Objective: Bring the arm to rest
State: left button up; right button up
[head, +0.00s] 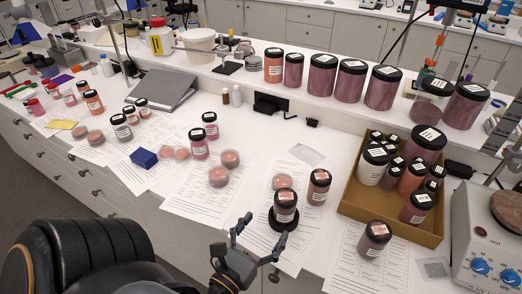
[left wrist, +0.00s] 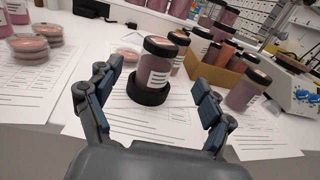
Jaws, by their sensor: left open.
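My left gripper (head: 261,230) is open and empty at the front edge of the white bench. A pigment jar (head: 285,207) with a black lid and white label stands upright on a round black base (head: 271,222), just beyond the fingertips. In the left wrist view my left gripper (left wrist: 155,78) has its two fingers spread apart, with the jar (left wrist: 158,68) and the black base (left wrist: 148,94) ahead between them. The fingers look clear of the jar. My right gripper is not in view.
A cardboard box (head: 349,207) of jars stands to the right, with a loose jar (head: 374,240) before it. A hotplate (head: 485,245) is at the far right. Pink dishes (head: 219,177), printed sheets and more jars lie left. Large jars line the raised shelf (head: 225,85).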

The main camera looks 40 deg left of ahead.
pick_arm(q)
jog(key=shift+s+d, duration=0.2)
jog(key=shift+s, duration=0.45)
